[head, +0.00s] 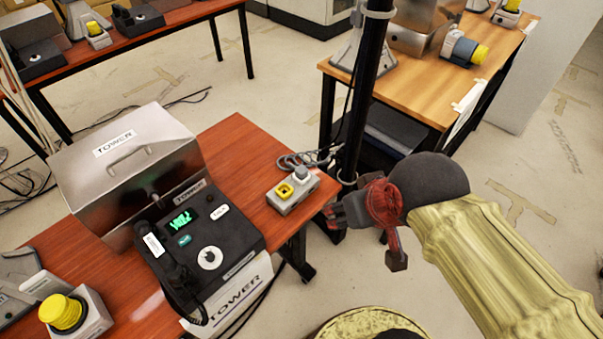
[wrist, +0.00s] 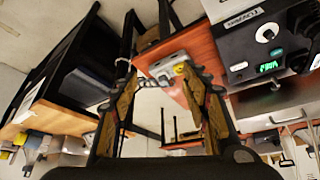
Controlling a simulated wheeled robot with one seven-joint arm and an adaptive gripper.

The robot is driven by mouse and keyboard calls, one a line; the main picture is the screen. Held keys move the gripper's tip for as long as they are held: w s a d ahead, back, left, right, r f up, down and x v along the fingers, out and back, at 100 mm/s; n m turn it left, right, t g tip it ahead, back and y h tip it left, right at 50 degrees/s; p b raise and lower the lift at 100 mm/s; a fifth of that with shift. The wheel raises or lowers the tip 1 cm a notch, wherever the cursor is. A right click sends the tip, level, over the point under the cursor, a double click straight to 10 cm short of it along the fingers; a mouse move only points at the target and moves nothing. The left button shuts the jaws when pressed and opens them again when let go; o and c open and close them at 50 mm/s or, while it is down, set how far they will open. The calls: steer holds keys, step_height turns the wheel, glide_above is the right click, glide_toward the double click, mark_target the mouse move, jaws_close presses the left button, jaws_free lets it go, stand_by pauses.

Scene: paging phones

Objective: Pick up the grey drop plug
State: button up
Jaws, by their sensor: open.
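A small grey box (head: 291,196) sits at the right end of the red-brown table, with a yellow ringed socket (head: 284,191) on top. The grey drop plug (head: 301,172) appears as a short grey knob at the box's far right corner, by a coiled grey cable. I cannot tell whether it is seated in the box. My gripper (head: 363,236) is open and empty, just right of the table end and apart from the box. In the wrist view the box (wrist: 170,66) shows between and beyond my open fingers (wrist: 161,98); the plug is small and unclear there.
A black phone console (head: 210,245) and a metal case (head: 125,165) marked TOWER stand left of the box. A black post (head: 368,85) rises behind my gripper. A wooden table (head: 425,90) stands at the back right. Bare floor lies around the table end.

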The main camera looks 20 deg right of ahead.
steer(key=w+d+f+g+h+p, duration=0.1)
steer(key=w+d+f+g, duration=0.15)
steer(key=d+f, duration=0.65)
steer(key=w+d+f+g+h+p, duration=0.15)
steer(key=w+d+f, duration=0.25)
steer(key=d+f, duration=0.55)
steer(key=n+t+y+p, duration=0.1)
steer(key=n+t+y, duration=0.5)
steer(key=t+y, duration=0.35)
glide_toward(303, 171)
steer(key=a+f, duration=0.1)
steer(key=shift+t, duration=0.25)
steer(key=b+x, duration=0.1)
steer(key=x, duration=0.1)
steer(key=b+x, duration=0.1)
steer(key=x, duration=0.2)
steer(key=b+x, duration=0.1)
steer(key=x, duration=0.2)
steer(key=shift+w+d, duration=0.2)
steer(key=shift+w, duration=0.25)
steer(key=shift+r, duration=0.15)
steer(key=c, duration=0.3)
